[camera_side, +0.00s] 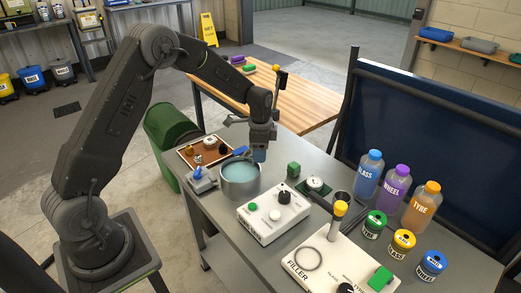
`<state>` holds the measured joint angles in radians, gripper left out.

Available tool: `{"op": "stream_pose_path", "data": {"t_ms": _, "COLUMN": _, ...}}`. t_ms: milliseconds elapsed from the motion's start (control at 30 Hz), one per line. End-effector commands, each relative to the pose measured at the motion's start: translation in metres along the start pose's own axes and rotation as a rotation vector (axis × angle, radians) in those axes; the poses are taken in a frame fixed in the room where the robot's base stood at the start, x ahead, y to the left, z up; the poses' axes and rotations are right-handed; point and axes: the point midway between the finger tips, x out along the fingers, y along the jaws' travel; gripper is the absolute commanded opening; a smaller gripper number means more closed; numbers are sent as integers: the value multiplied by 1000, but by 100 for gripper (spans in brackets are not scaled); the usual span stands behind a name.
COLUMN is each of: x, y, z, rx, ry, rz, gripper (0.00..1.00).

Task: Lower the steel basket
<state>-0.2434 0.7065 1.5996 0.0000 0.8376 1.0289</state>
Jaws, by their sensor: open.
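A round steel vessel (240,183) stands on the grey bench, with pale blue liquid or lining showing inside its rim. I cannot make out a separate steel basket; if one sits inside the vessel, its shape is too small to tell. My gripper (259,154) points down at the vessel's back right rim, just above or beside it. It is open and I see nothing held in it. Whether its fingers touch the rim cannot be told.
A white control box (265,216) with a green button and black knob stands right of the vessel. A small blue-grey device (201,181) and a brown tray (204,150) lie left. Bottles (396,185), lidded tins (403,244) and a filler panel (335,262) crowd the right.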

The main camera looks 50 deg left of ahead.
Motion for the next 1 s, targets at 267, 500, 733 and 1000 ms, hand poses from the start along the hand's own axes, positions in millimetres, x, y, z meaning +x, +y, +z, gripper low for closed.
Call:
{"op": "stream_pose_path", "data": {"t_ms": 267, "x": -32, "y": -1, "z": 0, "rx": 0, "ry": 3, "rz": -5, "gripper": 54}}
{"op": "stream_pose_path", "data": {"t_ms": 500, "x": -87, "y": -1, "z": 0, "rx": 0, "ry": 3, "rz": -6, "gripper": 54}}
{"op": "stream_pose_path", "data": {"t_ms": 733, "x": -125, "y": 0, "z": 0, "rx": 0, "ry": 1, "rz": -2, "gripper": 54}}
{"op": "stream_pose_path", "data": {"t_ms": 1000, "x": -138, "y": 0, "z": 0, "rx": 0, "ry": 0, "rz": 1, "gripper": 54}}
